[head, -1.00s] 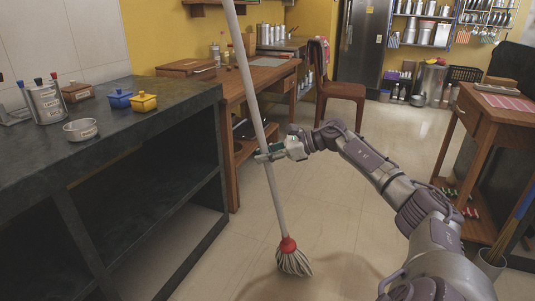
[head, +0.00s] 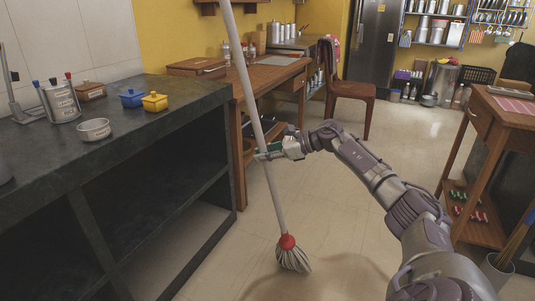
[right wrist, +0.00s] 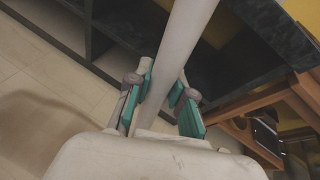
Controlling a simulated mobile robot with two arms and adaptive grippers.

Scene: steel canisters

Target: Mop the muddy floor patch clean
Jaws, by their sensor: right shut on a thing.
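The mop (head: 263,130) has a long pale handle, a red collar and a head of grey-white strands (head: 293,258). It leans, with its top toward the left and its strands at floor level. My right gripper (head: 268,153) is shut on the handle about midway. The right wrist view shows the handle (right wrist: 183,50) between its green-padded fingers (right wrist: 164,92). A brownish, darker area of floor (head: 335,282) lies at the bottom, just in front of and right of the strands; I cannot tell how much is mud or shadow. My left gripper is not in view.
A dark counter (head: 115,150) with open shelves runs along the left. A wooden desk (head: 262,80) and chair (head: 350,90) stand behind the mop. A wooden side table (head: 505,125) and a bucket (head: 497,273) are at the right. The middle floor is clear.

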